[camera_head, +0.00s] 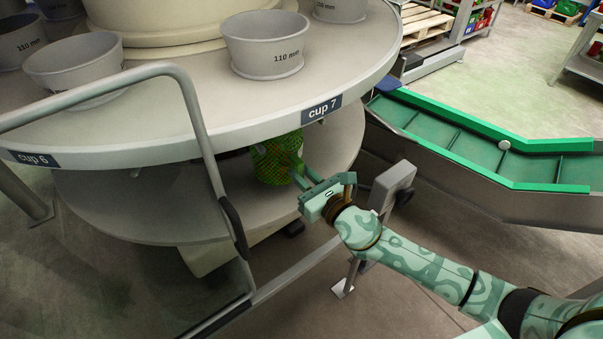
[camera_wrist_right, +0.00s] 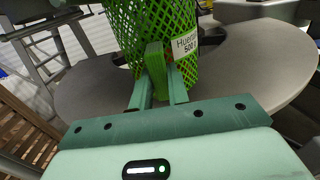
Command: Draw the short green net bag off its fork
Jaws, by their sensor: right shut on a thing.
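The green net bag (camera_head: 276,158) hangs below the round table's rim, under the "cup 7" label, in the head view. In the right wrist view the net bag (camera_wrist_right: 170,35) fills the top middle and has a white label reading "500" (camera_wrist_right: 186,44). My right gripper (camera_head: 301,178) reaches it from the right. In the wrist view the right gripper (camera_wrist_right: 158,88) has its fingers shut on a green strip at the bag's near side. The fork is hidden, and I cannot tell whether the bag is still on it. My left gripper is not in view.
Grey cups marked "110 mm" (camera_head: 266,46) stand on the upper round table (camera_head: 190,118). A lower disc (camera_head: 200,210) lies beneath it. A metal rail (camera_head: 200,130) stands in front at left. A green conveyor (camera_head: 480,150) runs at right.

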